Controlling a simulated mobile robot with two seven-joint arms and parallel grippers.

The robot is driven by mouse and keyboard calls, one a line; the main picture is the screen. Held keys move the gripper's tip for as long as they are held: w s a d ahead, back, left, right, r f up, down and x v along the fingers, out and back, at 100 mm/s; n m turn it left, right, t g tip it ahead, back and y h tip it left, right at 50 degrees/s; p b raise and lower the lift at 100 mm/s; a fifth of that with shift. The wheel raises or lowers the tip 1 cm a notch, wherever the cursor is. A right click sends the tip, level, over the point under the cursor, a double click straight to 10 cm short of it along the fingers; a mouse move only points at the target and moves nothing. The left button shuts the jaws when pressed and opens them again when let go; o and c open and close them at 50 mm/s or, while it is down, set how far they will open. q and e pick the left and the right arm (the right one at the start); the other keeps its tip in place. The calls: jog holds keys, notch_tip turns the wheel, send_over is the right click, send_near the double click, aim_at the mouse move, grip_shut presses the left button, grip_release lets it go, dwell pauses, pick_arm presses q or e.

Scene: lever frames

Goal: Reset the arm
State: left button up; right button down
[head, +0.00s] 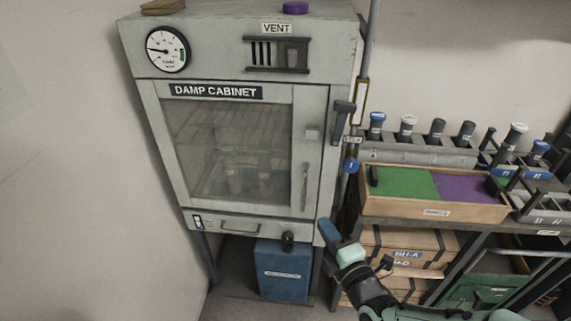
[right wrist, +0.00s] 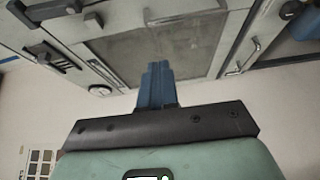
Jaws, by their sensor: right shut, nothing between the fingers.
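My right gripper (head: 328,233) has blue fingers and is shut with nothing between them. In the head view it points up and left, in front of the lower right corner of the damp cabinet (head: 306,95). In the right wrist view the closed blue fingers (right wrist: 156,72) point toward the cabinet front (right wrist: 165,48), which appears upside down. I cannot tell exactly how far the fingertips are from the cabinet. My left gripper does not show in the head view.
A blue box (head: 282,272) stands under the cabinet. To the right is a bench with a wooden tray (head: 430,212) lined green and purple, and a rack (head: 415,152) of capped tools. Wooden boxes (head: 400,240) lie below. The left wall and floor are clear.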

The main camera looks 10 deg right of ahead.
jog(key=s+a+f+m+g+p, duration=0.1)
jog(key=s+f+m+g+p, duration=0.2)
jog(key=f, duration=0.6)
jog(key=s+f+m+g+p, duration=0.1)
jog(key=s+f+m+g, duration=0.1)
jog(key=f+m+g, duration=0.45)
jog(key=s+a+f+m+g+p, duration=0.1)
jog(key=s+f+m+p, duration=0.15)
jog(key=f, duration=0.85)
jog(key=s+a+f+m+g+p, duration=0.1)
jog(key=s+f+m+g, duration=0.3)
jog(key=s, duration=0.5)
jog(key=s+a+f+m+g+p, duration=0.2)
jog(key=s+f+m, duration=0.4)
jog(key=s, duration=0.4)
jog(key=shift+a+m+g+y, duration=0.4)
jog(key=shift+a+m+g, duration=0.5)
jog(key=shift+g, duration=0.15)
jog(key=shift+d, duration=0.1)
